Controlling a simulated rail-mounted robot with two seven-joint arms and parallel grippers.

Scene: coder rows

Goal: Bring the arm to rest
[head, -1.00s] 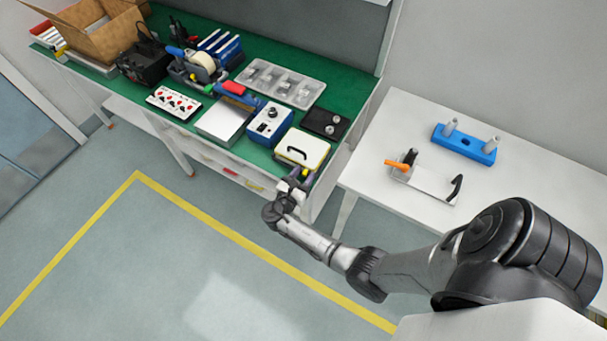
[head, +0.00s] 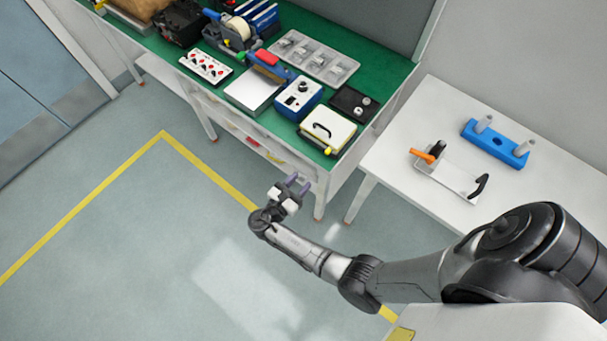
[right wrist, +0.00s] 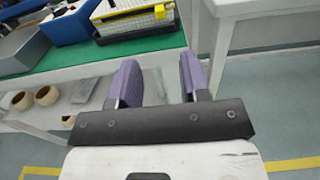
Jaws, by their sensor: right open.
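My right gripper (head: 298,184) is open and empty in the head view. It hangs over the floor in front of the green-topped bench (head: 378,125), apart from the bench edge. In the right wrist view its two purple fingers (right wrist: 157,80) stand apart with nothing between them. My right arm (head: 405,277) comes in from the lower right and is partly stretched out. My left gripper does not show.
On the bench front stand a cream box with black handle (head: 326,130), a blue device (head: 297,98) and a grey plate (head: 253,90). A white table (head: 400,195) at right holds a blue fixture (head: 495,143) and a toggle clamp (head: 445,178). Open floor (head: 150,220) lies left.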

